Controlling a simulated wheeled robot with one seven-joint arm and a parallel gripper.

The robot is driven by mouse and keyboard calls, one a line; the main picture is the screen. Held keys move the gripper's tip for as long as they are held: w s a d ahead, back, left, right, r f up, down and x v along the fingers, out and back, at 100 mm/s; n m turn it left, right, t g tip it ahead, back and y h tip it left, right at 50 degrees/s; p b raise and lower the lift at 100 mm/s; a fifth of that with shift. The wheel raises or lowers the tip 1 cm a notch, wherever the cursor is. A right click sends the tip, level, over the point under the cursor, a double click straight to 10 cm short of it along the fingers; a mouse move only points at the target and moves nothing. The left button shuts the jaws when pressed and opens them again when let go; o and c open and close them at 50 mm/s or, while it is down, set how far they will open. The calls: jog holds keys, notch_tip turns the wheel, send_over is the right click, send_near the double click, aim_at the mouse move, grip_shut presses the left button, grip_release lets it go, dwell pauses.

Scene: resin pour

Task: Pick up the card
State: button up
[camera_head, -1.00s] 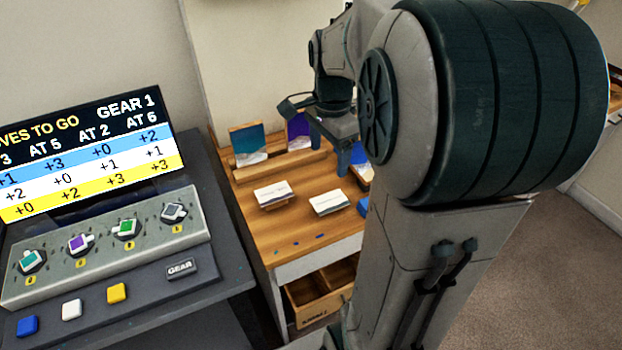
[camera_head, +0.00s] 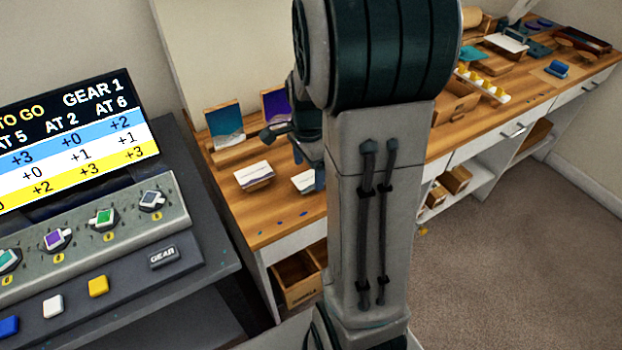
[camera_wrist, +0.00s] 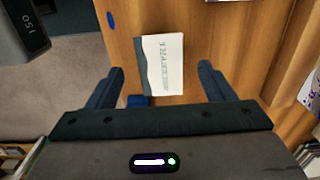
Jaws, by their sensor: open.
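A white card (camera_wrist: 165,68) with a dark teal edge and printed letters lies on the wooden bench in the wrist view. My gripper (camera_wrist: 161,68) is open and empty, its two dark fingers on either side of the card's near part in that picture. I cannot tell how high the fingers are above it. In the head view two white cards show, a left card (camera_head: 254,175) and a right card (camera_head: 303,182). My gripper is by the right card there, and my arm hides part of it and most of the gripper.
A blue piece (camera_wrist: 138,101) lies beside the card, near the left finger. Teal and purple pictures (camera_head: 224,121) stand behind the cards. A control console (camera_head: 90,235) stands at left. The bench continues right with trays and tools.

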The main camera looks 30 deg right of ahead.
aim_at(312, 179)
jog(key=shift+f, duration=0.85)
jog(key=shift+f, duration=0.25)
jog(key=c, duration=0.8)
